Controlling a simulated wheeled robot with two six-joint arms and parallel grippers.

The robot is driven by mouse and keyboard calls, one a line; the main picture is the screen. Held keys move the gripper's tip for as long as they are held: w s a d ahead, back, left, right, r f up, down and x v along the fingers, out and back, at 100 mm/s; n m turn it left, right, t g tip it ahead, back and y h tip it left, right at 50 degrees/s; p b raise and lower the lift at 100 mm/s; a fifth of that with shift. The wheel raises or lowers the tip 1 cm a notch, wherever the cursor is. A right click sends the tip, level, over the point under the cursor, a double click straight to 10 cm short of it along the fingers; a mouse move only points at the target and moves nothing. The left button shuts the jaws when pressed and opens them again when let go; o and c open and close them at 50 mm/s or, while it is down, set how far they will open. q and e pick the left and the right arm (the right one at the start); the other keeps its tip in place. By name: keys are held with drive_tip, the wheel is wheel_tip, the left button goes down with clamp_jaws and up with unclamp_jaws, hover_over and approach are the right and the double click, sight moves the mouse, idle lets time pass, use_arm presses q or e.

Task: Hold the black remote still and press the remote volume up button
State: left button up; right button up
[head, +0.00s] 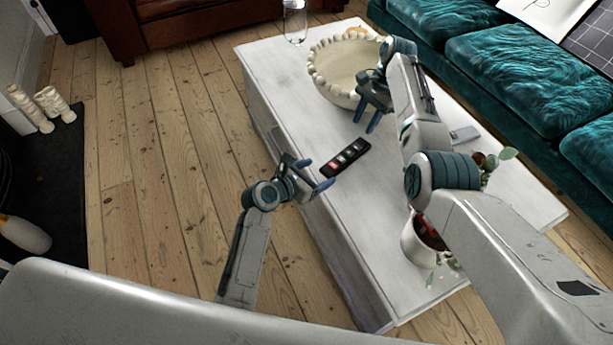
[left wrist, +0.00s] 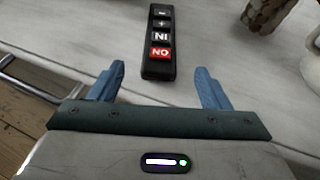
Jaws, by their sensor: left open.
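The black remote (head: 345,157) lies on the white table (head: 290,115) near its left edge. In the left wrist view the remote (left wrist: 158,45) points away from me, with a red button at its near end and a plus button (left wrist: 161,23) towards the far end. My left gripper (head: 314,174) is open and empty beside the remote's near end. In the left wrist view that end shows between the fingertips (left wrist: 160,75), with no contact visible. My right gripper (head: 367,117) looks open and empty, its fingers pointing down, beyond the remote near the bowl.
A cream beaded bowl (head: 338,72) and a glass jar (head: 295,22) stand at the table's far end. A potted plant (head: 425,245) stands at the near right, and a small grey object (head: 464,134) lies by the right edge. A teal sofa (head: 510,65) runs along the right.

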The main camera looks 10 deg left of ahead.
sight(332, 166)
use_arm(q)
drive_tip(key=x, duration=0.6)
drive_tip(key=shift+w+d, duration=0.15)
drive_tip(key=c, duration=1.1)
use_arm(e)
clamp_jaws()
idle(1.2)
